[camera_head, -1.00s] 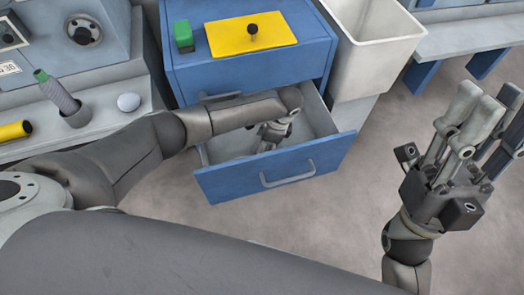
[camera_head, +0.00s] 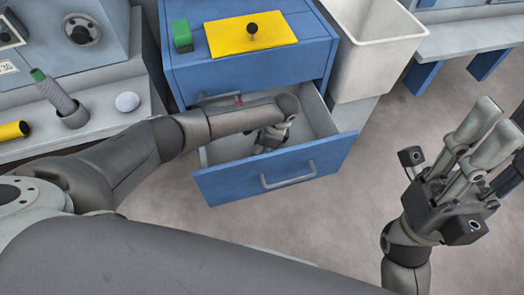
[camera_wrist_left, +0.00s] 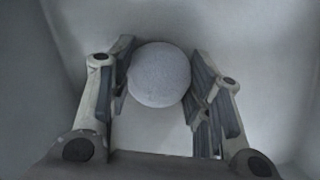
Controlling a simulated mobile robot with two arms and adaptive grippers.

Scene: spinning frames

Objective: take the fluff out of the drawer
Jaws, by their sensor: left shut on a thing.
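The blue drawer (camera_head: 275,172) is pulled open under the blue cabinet (camera_head: 250,65). My left gripper (camera_head: 268,143) reaches down into it, partly hidden by my forearm. In the left wrist view, the left gripper (camera_wrist_left: 165,95) is shut on the fluff (camera_wrist_left: 160,74), a round, pale grey ball between its fingers. The drawer's pale inner walls (camera_wrist_left: 275,60) surround them. The fluff cannot be made out in the head view. My right gripper (camera_head: 500,125) is open and empty, raised above the floor at the right.
A yellow plate (camera_head: 235,38) with a black knob and a green block (camera_head: 182,36) sit on the cabinet. A white bin (camera_head: 365,50) stands right of it. Floor in front is clear.

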